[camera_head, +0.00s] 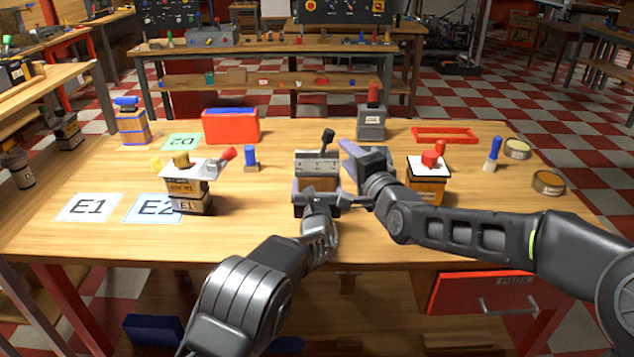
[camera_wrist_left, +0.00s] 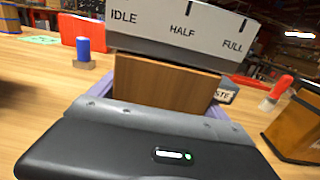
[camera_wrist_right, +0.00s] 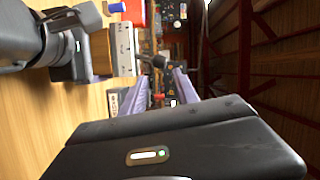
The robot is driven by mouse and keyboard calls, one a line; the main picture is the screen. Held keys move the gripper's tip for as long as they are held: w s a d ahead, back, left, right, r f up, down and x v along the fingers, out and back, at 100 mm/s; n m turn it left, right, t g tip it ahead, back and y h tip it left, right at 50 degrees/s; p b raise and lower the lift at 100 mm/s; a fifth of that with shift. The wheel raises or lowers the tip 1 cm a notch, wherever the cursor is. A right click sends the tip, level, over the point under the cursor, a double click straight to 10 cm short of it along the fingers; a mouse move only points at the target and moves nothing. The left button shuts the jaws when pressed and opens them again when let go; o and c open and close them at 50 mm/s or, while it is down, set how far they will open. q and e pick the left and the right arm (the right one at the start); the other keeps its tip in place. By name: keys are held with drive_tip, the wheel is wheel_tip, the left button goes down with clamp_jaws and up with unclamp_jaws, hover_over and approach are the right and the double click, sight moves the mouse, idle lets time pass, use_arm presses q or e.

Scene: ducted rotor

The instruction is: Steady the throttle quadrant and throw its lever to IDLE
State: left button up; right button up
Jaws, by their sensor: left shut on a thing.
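The throttle quadrant (camera_head: 318,158) stands at the middle of the table, a wooden box with a grey top plate. In the left wrist view its plate (camera_wrist_left: 180,42) reads IDLE at left, HALF in the middle and FULL at right. Its black-knobbed lever (camera_head: 327,138) leans a little to the right in the head view. My left gripper (camera_head: 317,188) is shut on the box's wooden body from the near side, a finger on each side. My right gripper (camera_head: 362,152) is open, just right of the quadrant; the right wrist view shows its fingers apart, with the lever knob (camera_wrist_right: 159,61) beyond them.
A white-topped box with a red knob (camera_head: 428,170) stands right of my right gripper. Another box with a red lever (camera_head: 188,188) and a blue-topped peg (camera_head: 250,157) stand to the left. A grey box with a red handle (camera_head: 372,120) stands behind.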

idle(0.4)
drive_tip(key=shift+w+d+f, duration=0.1)
drive_tip(key=shift+d+f, duration=0.05)
drive_tip(key=shift+d, duration=0.25)
drive_tip(key=shift+c, duration=1.4)
drive_tip(key=d+f, duration=0.1)
drive_tip(key=d, duration=0.1)
drive_tip(key=w+d+f+h, duration=0.1)
drive_tip(key=d+f, duration=0.1)
drive_tip(key=d, duration=0.1)
drive_tip(key=d+f+m+h, duration=0.1)
drive_tip(key=d+f, duration=0.1)
drive_tip(key=shift+w+d, duration=0.2)
drive_tip(key=shift+w, duration=0.05)
drive_tip(key=c, duration=0.4)
drive_tip(key=shift+m+t+y, duration=0.3)
drive_tip(key=shift+m+y, duration=0.1)
drive_tip(key=d, duration=0.1)
drive_tip(key=d+f, duration=0.1)
drive_tip(key=d, duration=0.1)
drive_tip(key=d+f, duration=0.1)
drive_tip(key=shift+s+d+f, duration=0.1)
drive_tip(key=shift+d+f, duration=0.05)
clamp_jaws()
drive_tip(key=s+a+r+m+y, duration=0.1)
drive_tip(key=s+a+r+y, duration=0.1)
drive_tip(key=a+r+y, duration=0.1)
drive_tip(key=shift+s+a+y, duration=0.4)
drive_tip(key=shift+a+y, duration=0.3)
drive_tip(key=shift+y, duration=0.2)
